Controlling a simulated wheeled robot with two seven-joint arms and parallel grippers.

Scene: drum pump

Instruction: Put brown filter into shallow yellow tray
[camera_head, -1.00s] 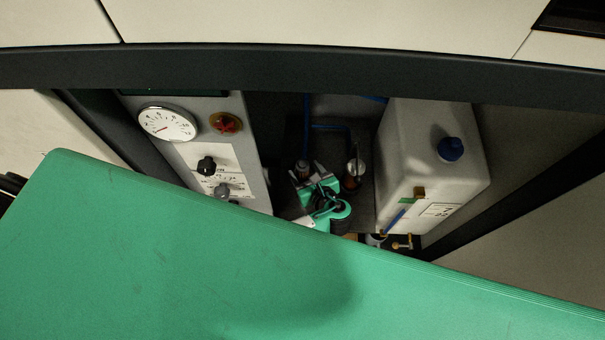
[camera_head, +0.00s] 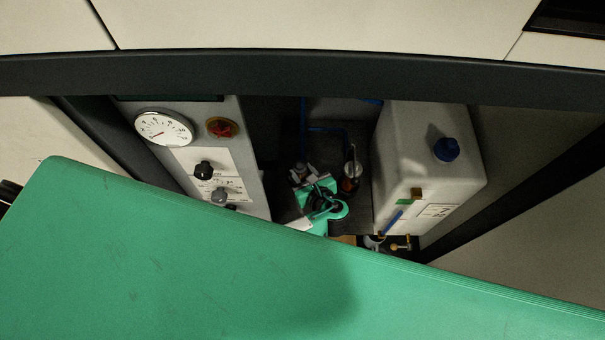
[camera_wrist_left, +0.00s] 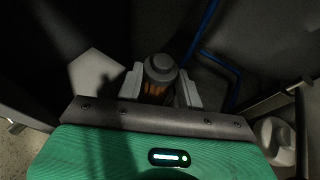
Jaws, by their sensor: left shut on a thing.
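The brown filter (camera_wrist_left: 157,90) stands between the two grey fingers of my left gripper (camera_wrist_left: 160,88) in the left wrist view. It has a dark grey round cap, and its ribbed brown side shows below. My left gripper is shut on it. In the head view the left gripper (camera_head: 308,178) is small, deep in the cabinet between the gauge panel and the white tank; the filter there is too dark to make out clearly. I cannot identify the shallow yellow tray in either view. My right gripper is not in view.
A panel with a round gauge (camera_head: 164,128) and a red knob (camera_head: 221,127) stands left of the gripper. A white tank (camera_head: 410,160) with a blue cap (camera_head: 446,149) stands right. Blue tubing (camera_wrist_left: 213,55) runs close by. A green surface covers the lower head view.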

